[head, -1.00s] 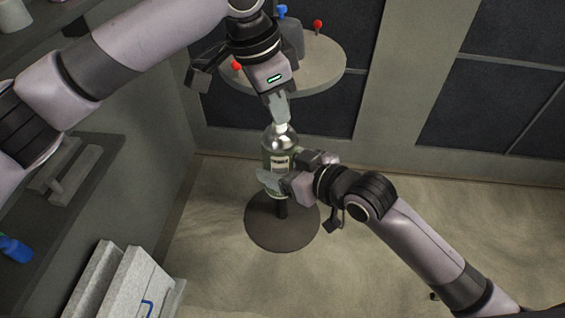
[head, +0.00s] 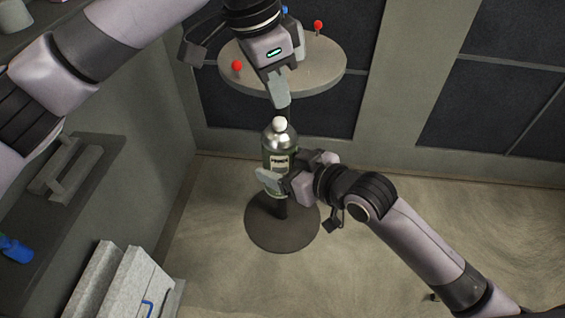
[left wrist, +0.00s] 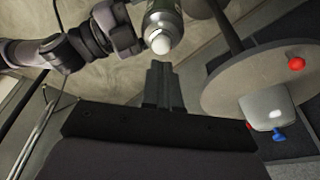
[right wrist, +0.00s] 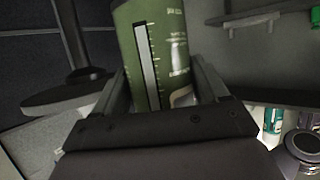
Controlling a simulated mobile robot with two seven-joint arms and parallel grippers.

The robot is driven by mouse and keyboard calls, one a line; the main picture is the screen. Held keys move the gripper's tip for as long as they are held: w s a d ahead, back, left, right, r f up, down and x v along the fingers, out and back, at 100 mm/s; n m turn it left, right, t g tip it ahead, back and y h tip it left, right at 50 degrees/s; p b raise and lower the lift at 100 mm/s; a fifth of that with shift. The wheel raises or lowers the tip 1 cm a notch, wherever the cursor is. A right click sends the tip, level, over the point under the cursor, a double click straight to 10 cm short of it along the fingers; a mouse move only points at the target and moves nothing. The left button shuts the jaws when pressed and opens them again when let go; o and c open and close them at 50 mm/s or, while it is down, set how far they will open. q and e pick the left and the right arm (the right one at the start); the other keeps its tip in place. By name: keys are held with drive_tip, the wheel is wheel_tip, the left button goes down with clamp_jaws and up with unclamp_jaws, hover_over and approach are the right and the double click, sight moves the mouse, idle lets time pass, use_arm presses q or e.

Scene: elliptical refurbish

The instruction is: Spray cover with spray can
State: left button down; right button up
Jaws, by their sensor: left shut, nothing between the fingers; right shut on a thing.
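The spray can (head: 279,145) is a green bottle with a silver shoulder, a white round top and a label. It stands roughly upright in my right gripper (head: 285,176), which is shut around its body. Its green side with white print fills the middle of the right wrist view (right wrist: 150,45). My left gripper (head: 284,101) is shut and empty, just above the can's white top (left wrist: 161,43) and apart from it. A pale grey rounded block (left wrist: 268,106) sits on a round table; I cannot tell whether it is the cover. My left gripper partly hides it in the head view.
The round grey table (head: 325,78) carries red and blue knobs. A dark round base (head: 265,235) is on the floor below the can. A wall shelf (head: 60,200) is at left, with pale panels (head: 135,285) beneath. The floor at right is clear.

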use_arm(q)
drive_tip(key=shift+r, duration=0.55)
drive_tip(key=shift+r, duration=0.1)
drive_tip(key=shift+a+r, duration=0.1)
drive_tip(key=shift+r, duration=0.2)
drive_tip(key=v, duration=1.1)
